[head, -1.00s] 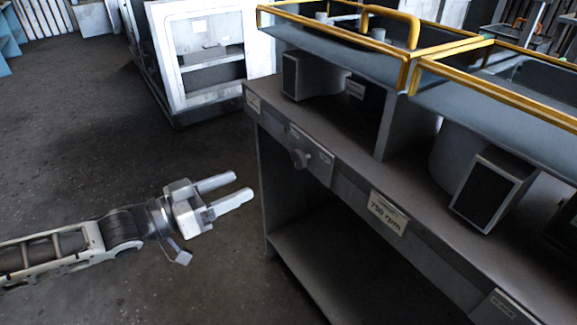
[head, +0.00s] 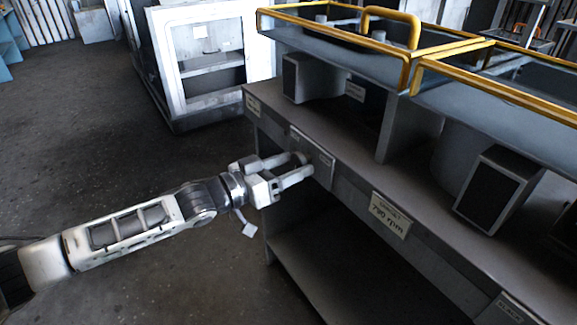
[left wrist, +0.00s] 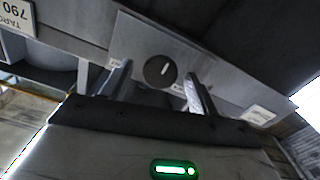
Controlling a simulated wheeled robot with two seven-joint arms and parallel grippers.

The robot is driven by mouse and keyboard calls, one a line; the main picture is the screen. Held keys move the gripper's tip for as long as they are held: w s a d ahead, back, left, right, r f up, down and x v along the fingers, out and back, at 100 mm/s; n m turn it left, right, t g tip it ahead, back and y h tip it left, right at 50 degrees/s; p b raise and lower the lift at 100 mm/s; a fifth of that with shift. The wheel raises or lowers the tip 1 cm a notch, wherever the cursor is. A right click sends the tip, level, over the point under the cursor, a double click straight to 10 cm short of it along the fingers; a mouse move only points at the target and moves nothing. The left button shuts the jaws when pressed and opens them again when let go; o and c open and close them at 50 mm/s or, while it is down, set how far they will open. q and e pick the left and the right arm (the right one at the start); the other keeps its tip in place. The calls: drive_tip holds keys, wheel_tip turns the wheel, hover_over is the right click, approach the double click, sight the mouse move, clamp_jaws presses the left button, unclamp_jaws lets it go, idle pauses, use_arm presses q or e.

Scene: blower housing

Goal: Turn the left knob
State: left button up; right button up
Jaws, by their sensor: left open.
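The left knob sits on a grey plate (head: 322,163) on the front edge of the bench. In the left wrist view the knob (left wrist: 159,70) is a dark round dial with a light pointer mark, standing nearly upright and tilted slightly. My left gripper (head: 308,164) is open at the plate, and its fingers hide most of the knob in the head view. In the left wrist view the left gripper's fingers (left wrist: 156,84) stand apart to either side of the knob's lower part. I cannot tell whether they touch it. My right gripper is not in view.
The grey bench (head: 345,190) has an open space with a lower shelf beneath. A label reading 790 rpm (head: 390,214) is to the right of the plate. Yellow-edged glass covers (head: 408,70) stand above the bench. A white cabinet (head: 205,70) is behind. The floor at left is clear.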

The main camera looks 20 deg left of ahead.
use_arm(q)
drive_tip(key=c, duration=1)
drive_tip(key=shift+o, duration=0.2)
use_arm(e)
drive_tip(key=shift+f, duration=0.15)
use_arm(q)
drive_tip(key=shift+m, duration=0.3)
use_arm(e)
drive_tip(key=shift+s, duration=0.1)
use_arm(q)
drive_tip(key=m+p, duration=0.1)
drive_tip(key=m, duration=0.1)
drive_tip(key=shift+r+m+p, duration=0.1)
drive_tip(key=shift+m+p, duration=0.2)
drive_tip(key=shift+p, duration=0.05)
drive_tip(key=shift+m+p, duration=0.6)
drive_tip(key=shift+m, duration=1.4)
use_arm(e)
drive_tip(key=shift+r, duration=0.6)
